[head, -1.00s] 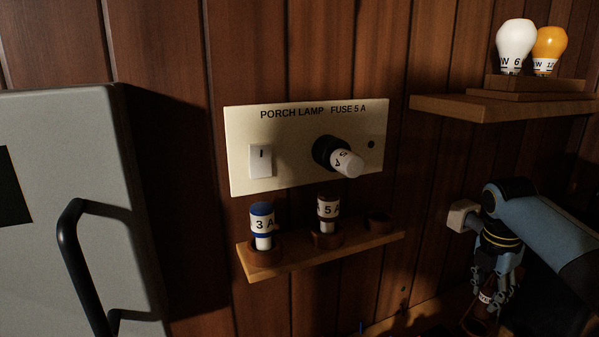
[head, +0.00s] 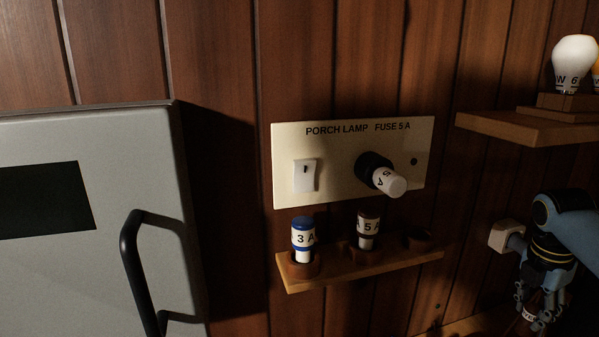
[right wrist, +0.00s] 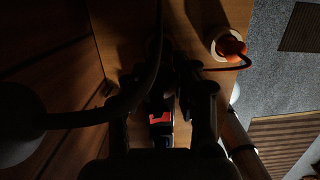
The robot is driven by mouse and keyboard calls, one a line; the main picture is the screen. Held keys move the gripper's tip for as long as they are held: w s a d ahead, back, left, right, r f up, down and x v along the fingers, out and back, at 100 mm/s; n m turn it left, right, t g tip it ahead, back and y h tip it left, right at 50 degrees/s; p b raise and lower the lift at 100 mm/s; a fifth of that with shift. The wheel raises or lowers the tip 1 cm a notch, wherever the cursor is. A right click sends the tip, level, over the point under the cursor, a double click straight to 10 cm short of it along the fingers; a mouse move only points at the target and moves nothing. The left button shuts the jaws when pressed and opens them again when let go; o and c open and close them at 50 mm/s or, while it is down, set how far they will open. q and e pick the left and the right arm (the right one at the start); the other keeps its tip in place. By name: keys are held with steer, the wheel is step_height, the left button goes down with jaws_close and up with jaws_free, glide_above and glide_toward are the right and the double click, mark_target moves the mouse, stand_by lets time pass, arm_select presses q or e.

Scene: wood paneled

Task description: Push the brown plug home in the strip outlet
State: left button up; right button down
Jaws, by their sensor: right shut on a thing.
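My right gripper (head: 540,312) is at the lower right of the head view, pointing down. In the right wrist view the dark fingers of my right gripper (right wrist: 163,100) flank a dark body with a bright red part (right wrist: 160,117), perhaps the strip outlet. How far the plug sits in a socket is hidden. My left gripper is in neither view.
A cream panel (head: 290,140) with a switch and fuse is on the wood wall, above a small fuse shelf (head: 350,274). A bulb shelf (head: 520,128) is at upper right. A grey cabinet (head: 100,270) stands left. An orange-red piece with a cord (right wrist: 231,46) lies near the fingers.

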steer(key=shift+r, duration=2.9)
step_height(320, 180, down, 8)
steer(key=b, duration=0.3)
steer(key=shift+r+b, duration=0.2)
steer(key=shift+b, duration=0.1)
steer(key=shift+f, duration=0.4)
steer(key=shift+r, duration=0.1)
